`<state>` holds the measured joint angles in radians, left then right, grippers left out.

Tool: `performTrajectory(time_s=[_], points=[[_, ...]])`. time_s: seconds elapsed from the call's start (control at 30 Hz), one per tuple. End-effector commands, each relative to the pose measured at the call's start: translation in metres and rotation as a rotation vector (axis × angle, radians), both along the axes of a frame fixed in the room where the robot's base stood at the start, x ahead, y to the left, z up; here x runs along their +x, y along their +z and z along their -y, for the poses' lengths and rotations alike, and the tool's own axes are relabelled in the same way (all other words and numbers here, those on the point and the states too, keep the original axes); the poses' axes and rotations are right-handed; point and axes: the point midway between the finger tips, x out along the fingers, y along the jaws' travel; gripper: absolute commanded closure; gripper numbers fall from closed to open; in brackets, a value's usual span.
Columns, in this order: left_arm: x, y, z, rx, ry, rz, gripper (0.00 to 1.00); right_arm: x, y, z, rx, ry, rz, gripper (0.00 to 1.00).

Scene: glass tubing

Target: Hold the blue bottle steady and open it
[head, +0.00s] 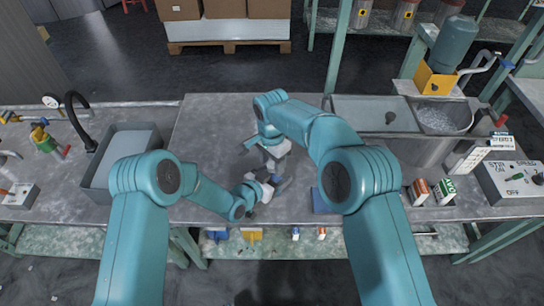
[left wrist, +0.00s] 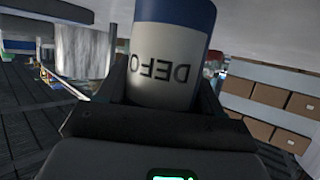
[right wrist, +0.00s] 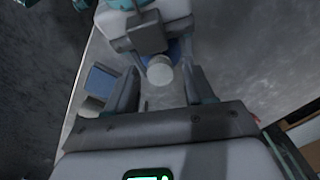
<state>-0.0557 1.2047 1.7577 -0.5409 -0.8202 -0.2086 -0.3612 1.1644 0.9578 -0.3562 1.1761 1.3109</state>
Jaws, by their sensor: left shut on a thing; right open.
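The blue bottle (left wrist: 172,50) has a white label with dark letters and fills the upper middle of the left wrist view. My left gripper (left wrist: 168,88) is shut around its lower part. In the right wrist view, a round white cap (right wrist: 159,70) faces the camera, with a bit of blue body behind it. My right gripper (right wrist: 163,82) is open, its fingers on either side of the cap with gaps. In the head view, my right gripper (head: 276,156) is above and behind my left gripper (head: 264,188); the bottle is mostly hidden there.
The grey workbench (head: 215,130) is largely clear around the grippers. A sink (head: 100,190) is at left and a metal basin (head: 437,150) at right. A blue flat item (head: 321,201) lies near the front edge. Small boxes (head: 443,190) and a control box (head: 510,182) stand at right.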

Motion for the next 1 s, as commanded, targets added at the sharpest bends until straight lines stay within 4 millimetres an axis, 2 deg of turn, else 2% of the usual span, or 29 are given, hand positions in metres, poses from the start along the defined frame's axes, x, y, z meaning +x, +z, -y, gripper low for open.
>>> performTrajectory(time_s=[0.13,0.17,0.3,0.53,0.77,1.0], points=[[-0.0001,-0.0002,0.0000,0.000,0.000,0.000,1.00,0.0001,0.0000,0.0001,0.000,0.000,0.000,0.47],[-0.0001,-0.0002,0.0000,0.000,0.000,0.000,1.00,0.0001,0.0000,0.0001,0.000,0.000,0.000,0.54],[-0.0001,-0.0002,0.0000,0.000,0.000,0.000,1.00,0.0001,0.0002,0.0001,0.000,0.000,0.000,0.99],[-0.0001,-0.0002,0.0000,-0.001,0.000,-0.001,1.00,0.0001,0.0004,0.0001,0.000,0.015,0.000,1.00],[0.0000,-0.0002,-0.0001,-0.001,0.000,-0.001,1.00,0.0001,0.0006,0.0003,0.001,0.265,-0.001,1.00],[0.0000,-0.0003,-0.0001,0.000,0.000,-0.001,1.00,0.0001,0.0006,0.0004,0.001,0.290,-0.001,1.00]])
